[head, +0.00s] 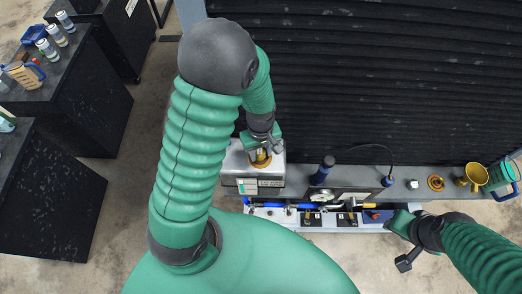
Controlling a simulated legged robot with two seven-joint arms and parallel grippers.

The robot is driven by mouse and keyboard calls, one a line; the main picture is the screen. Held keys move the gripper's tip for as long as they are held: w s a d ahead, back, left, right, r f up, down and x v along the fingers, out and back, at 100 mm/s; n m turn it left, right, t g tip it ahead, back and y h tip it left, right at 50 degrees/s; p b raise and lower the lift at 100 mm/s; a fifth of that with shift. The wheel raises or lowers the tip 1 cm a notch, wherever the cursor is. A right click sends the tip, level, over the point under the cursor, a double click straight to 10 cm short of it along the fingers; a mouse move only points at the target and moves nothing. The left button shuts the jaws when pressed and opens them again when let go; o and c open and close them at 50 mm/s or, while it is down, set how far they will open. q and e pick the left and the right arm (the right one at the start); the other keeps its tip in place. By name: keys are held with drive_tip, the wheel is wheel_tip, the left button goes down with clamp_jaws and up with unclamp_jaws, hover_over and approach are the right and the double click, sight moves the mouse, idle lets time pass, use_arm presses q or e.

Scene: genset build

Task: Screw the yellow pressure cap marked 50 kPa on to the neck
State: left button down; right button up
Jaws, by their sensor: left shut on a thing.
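My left gripper (264,147) reaches down over a silver tank (238,162) near the middle of the view. It is shut on the yellow cap (260,158), which shows just under the fingers at the tank's top. The fingers hide most of the cap and the neck, so I cannot tell whether the cap sits level or how far it is on. The 50 kPa marking cannot be read. My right gripper (402,224) is at the lower right, by the right end of the tool tray; its fingers are too unclear to tell their state.
A tray (290,217) with small parts lies in front. A black ribbed panel (390,80) rises behind. Dark benches stand at left.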

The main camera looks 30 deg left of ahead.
use_arm(q)
drive_tip(key=shift+f+b, duration=0.6)
drive_tip(key=shift+f, duration=0.35)
idle(0.4)
